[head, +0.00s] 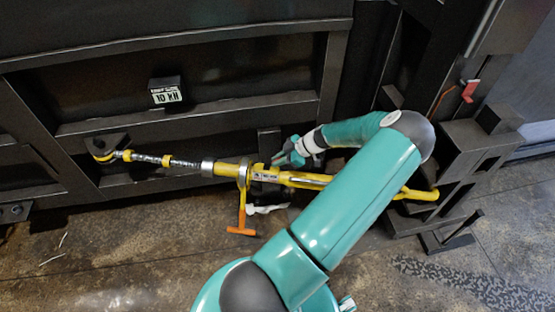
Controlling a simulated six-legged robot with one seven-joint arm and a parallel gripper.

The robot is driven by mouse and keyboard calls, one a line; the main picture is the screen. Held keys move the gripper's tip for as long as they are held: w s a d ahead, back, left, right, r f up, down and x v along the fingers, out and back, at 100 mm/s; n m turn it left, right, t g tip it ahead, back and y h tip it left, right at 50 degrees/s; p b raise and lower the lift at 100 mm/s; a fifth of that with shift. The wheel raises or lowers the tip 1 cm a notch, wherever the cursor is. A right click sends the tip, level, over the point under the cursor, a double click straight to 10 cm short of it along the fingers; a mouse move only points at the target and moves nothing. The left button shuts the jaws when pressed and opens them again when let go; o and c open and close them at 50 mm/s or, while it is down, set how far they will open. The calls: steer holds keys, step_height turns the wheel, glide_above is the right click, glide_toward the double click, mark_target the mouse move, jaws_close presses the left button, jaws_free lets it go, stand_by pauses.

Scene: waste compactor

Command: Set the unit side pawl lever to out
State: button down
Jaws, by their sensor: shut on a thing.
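A long yellow ratchet tensioner (268,176) runs across the lower part of the dark unit in the head view. Its threaded left end hooks onto the unit, and its right end reaches a dark steel frame. A yellow lever with an orange grip (242,230) hangs down from its ratchet collar. My gripper (277,160) is at the upper edge of the yellow body, just right of the collar. It is shut on a small part there, which the fingers mostly hide. I cannot make out the pawl lever or its position.
The dark ribbed wall of the unit (210,118) stands close behind the tensioner, with a small labelled block (166,92). A steel frame (463,160) with a red tag (470,91) stands at right. The floor at left is mostly free.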

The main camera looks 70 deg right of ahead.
steer(key=shift+d, duration=0.15)
steer(key=c, duration=1.4)
jaws_free()
steer(key=v, duration=1.4)
steer(key=shift+f, duration=0.15)
